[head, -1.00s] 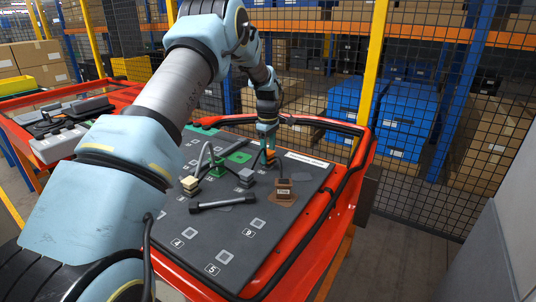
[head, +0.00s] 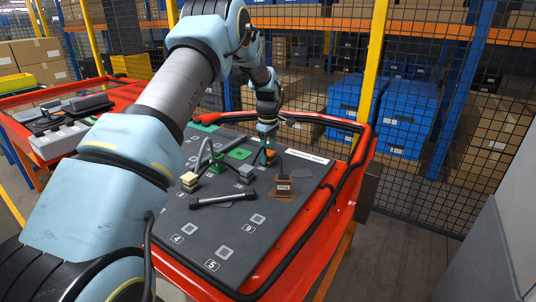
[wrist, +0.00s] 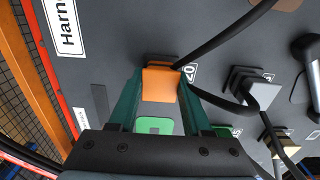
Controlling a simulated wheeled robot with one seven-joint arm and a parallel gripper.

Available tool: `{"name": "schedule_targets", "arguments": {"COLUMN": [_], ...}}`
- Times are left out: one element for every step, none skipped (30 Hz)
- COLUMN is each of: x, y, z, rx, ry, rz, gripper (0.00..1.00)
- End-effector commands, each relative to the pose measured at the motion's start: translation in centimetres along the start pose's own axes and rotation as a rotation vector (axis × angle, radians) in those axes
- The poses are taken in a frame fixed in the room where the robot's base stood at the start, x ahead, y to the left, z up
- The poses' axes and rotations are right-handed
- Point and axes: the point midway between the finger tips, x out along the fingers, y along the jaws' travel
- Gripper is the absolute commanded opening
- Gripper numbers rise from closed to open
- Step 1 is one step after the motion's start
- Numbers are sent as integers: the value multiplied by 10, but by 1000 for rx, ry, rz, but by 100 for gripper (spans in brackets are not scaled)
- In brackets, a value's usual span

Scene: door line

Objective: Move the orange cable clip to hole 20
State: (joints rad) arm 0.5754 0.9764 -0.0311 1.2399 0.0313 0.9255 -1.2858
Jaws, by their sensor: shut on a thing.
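The orange cable clip (wrist: 162,84) is between my gripper's (wrist: 160,100) green fingers in the wrist view, with the jaws shut on it. It also shows in the head view (head: 270,155), below my gripper (head: 268,140), at the far part of the dark board (head: 225,228). The printed number 20 (wrist: 190,73) is right beside the clip. A dark part shows at the clip's far edge. Hole 20 itself is not visible, and I cannot tell whether the clip is seated. Black cable (wrist: 215,47) runs close by the clip.
A grey clip (wrist: 262,92) and a beige clip (head: 190,181) stand nearby with cables. A brown clip (head: 284,187) is at the board's right. A dark bar (head: 222,200) lies on the board. The red frame's rail (head: 345,126) borders the far side.

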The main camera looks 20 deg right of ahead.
Motion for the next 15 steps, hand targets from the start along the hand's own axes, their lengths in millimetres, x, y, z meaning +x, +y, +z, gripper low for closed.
{"name": "schedule_targets", "arguments": {"x": [2, 2, 3, 3, 3, 4, 4, 4, 4, 4, 4, 4, 4, 4, 4], "y": [-1, -1, -1, -1, -1, -1, -1, -1, -1, -1, -1, -1, -1, -1, -1], "z": [0, 0, 0, 0, 0, 0, 0, 0, 0, 0, 0, 0, 0, 0, 0], "rx": [0, 0, 0, 0, 0, 0, 0, 0, 0, 0, 0, 0, 0, 0, 0], "ry": [0, 0, 0, 0, 0, 0, 0, 0, 0, 0, 0, 0, 0, 0, 0], "rz": [-2, -2, -2, -2, -2, -3, -3, -3, -3, -3, -3, -3, -3, -3, -3], "gripper": [0, 0, 0, 0, 0, 0, 0, 0, 0, 50, 53, 58, 61, 65, 69]}}
